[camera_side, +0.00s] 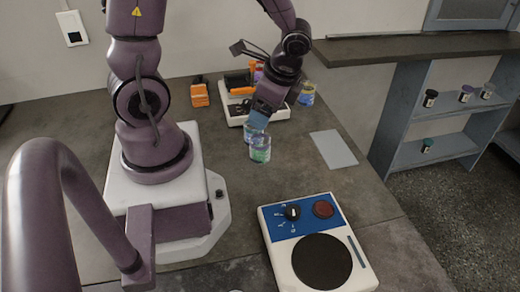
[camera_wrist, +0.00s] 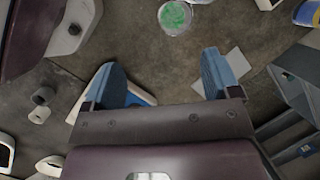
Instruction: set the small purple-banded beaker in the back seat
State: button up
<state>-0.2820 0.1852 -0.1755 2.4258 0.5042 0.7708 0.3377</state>
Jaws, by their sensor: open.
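My gripper (camera_side: 257,122) points down with blue fingers. In the wrist view its fingers (camera_wrist: 161,62) are spread apart with nothing between them. A small clear beaker with green contents (camera_side: 260,151) stands on the table just below the fingertips; it also shows in the wrist view (camera_wrist: 175,16), ahead of the fingers and apart from them. A bluish-purple shape (camera_side: 253,134) shows right behind it, partly hidden; I cannot tell its band colour. A small purple thing (camera_side: 258,73) shows at the back tray, mostly hidden. I cannot make out which place is the back seat.
A white tray (camera_side: 232,119) with dark recesses and orange items stands behind my gripper. A blue and yellow container (camera_side: 306,95) is right of it. A grey sheet (camera_side: 333,149) lies flat. A white machine with a black disc (camera_side: 322,262) stands in front. An orange block (camera_side: 200,95) is back left.

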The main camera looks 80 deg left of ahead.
notch_tip(320, 180, down, 3)
jog(key=w+a+m, duration=0.1)
jog(key=w+m, duration=0.1)
jog(key=m, duration=0.4)
send_near(259, 141)
jog(key=f, duration=0.1)
jog(key=s+f, duration=0.1)
jog(key=f, duration=0.1)
jog(key=shift+s+d+f+y, duration=0.15)
jog(key=shift+d+f+y, duration=0.15)
jog(key=shift+d+f, duration=0.1)
jog(key=shift+t, duration=0.3)
jog(key=shift+s+x, duration=0.1)
jog(key=shift+x, duration=1.15)
jog(key=shift+s+x, duration=0.15)
jog(key=shift+x, duration=1.1)
jog(key=shift+a+r, duration=0.1)
jog(key=shift+a, duration=0.1)
jog(key=c, duration=1.1)
jog(key=shift+r, duration=0.15)
